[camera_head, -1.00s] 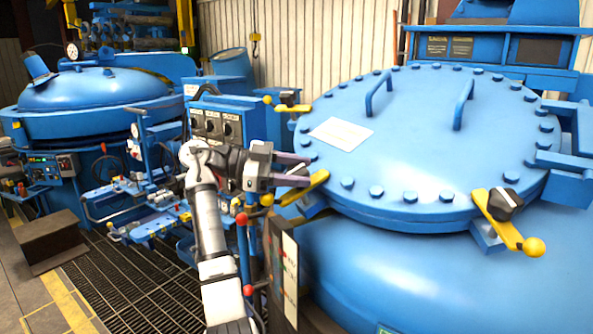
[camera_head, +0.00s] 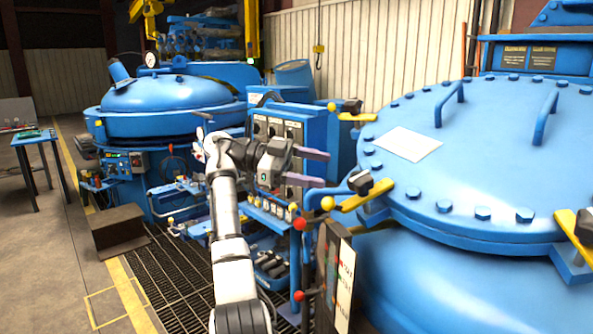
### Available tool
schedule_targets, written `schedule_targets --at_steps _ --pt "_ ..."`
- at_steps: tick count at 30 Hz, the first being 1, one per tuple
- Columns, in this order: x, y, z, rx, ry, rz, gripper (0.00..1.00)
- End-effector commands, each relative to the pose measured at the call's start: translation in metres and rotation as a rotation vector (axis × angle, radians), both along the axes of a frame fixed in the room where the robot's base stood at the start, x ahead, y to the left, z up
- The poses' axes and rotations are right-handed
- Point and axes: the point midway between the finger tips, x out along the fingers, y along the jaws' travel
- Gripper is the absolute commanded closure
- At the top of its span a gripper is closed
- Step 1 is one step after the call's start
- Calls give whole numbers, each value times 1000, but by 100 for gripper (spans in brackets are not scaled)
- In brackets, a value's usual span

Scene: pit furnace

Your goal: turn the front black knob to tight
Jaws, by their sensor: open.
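Black knobs sit on yellow ball-ended levers around the blue bolted lid (camera_head: 470,160). One black knob (camera_head: 360,182) is at the lid's left edge, on a yellow lever (camera_head: 367,196) ending in a yellow ball (camera_head: 328,203). Another black knob (camera_head: 586,226) is at the right picture edge, partly cut off. A third black knob (camera_head: 352,106) is at the back left. I cannot tell for certain which is the front one. My gripper (camera_head: 322,168) is open and empty, its two purple-grey fingers pointing right. In the picture, its tips are just left of the left-edge knob, apart from it.
A blue control box (camera_head: 288,125) stands behind my gripper. Red-ball levers (camera_head: 299,224) and a sign panel (camera_head: 337,275) stand below it, beside the vessel. Another blue domed furnace (camera_head: 165,95) is at the left.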

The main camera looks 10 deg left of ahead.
Motion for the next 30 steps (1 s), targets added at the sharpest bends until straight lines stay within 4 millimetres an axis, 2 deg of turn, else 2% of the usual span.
schedule_targets --at_steps 3,10,24,28,30 --pt "0 20 4 3 3 5 31" --pt "0 38 6 1 1 1 31" --pt "0 41 6 -2 0 2 31" --pt "16 41 -1 -2 23 124 31" --pt "32 45 -6 -13 41 257 31"
